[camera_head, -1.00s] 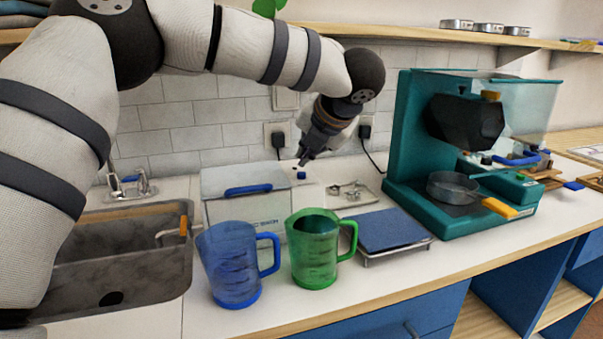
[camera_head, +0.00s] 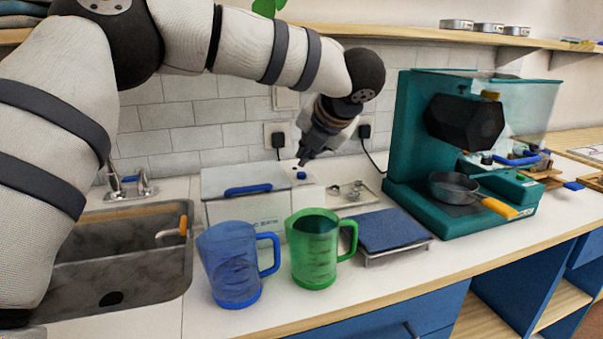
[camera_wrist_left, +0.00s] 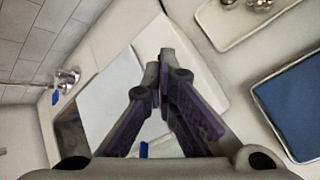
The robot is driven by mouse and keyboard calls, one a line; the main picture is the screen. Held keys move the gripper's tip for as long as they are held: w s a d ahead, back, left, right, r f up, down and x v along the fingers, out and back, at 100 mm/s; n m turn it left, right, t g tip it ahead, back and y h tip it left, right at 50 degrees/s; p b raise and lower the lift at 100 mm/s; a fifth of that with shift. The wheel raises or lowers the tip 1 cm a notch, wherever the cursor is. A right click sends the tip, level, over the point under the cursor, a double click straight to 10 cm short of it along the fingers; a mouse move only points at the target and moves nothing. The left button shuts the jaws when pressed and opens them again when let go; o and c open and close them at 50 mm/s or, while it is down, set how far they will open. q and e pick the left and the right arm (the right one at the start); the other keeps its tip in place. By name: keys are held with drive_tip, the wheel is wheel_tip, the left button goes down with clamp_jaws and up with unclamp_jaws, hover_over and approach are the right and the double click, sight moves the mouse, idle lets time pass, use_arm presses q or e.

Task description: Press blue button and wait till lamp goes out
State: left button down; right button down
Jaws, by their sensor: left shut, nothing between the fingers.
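A white box (camera_head: 222,212) with a blue handle (camera_head: 248,189) stands on the counter by the wall. A small blue button (camera_head: 301,175) sits on the top of its right part. My left gripper (camera_head: 302,162) is shut and empty, pointing down with its tips just above or at the button; I cannot tell whether they touch. In the left wrist view the shut fingertips (camera_wrist_left: 158,62) are over the pale box top, and the button is not visible there. I cannot make out a lit lamp. My right gripper is not in view.
A blue jug (camera_head: 229,265) and a green jug (camera_head: 313,255) stand in front of the box. A scale with a blue top (camera_head: 388,230) and a teal machine (camera_head: 405,150) are to the right. A sink (camera_head: 120,262) is at the left. Wall plugs and cords are behind.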

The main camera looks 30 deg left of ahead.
sight(306, 175)
use_arm(q)
drive_tip(key=shift+f, duration=0.1)
drive_tip(key=shift+f, duration=0.35)
drive_tip(key=shift+f, duration=0.4)
idle(0.5)
drive_tip(key=shift+r, duration=0.85)
drive_tip(key=shift+r, duration=2.5)
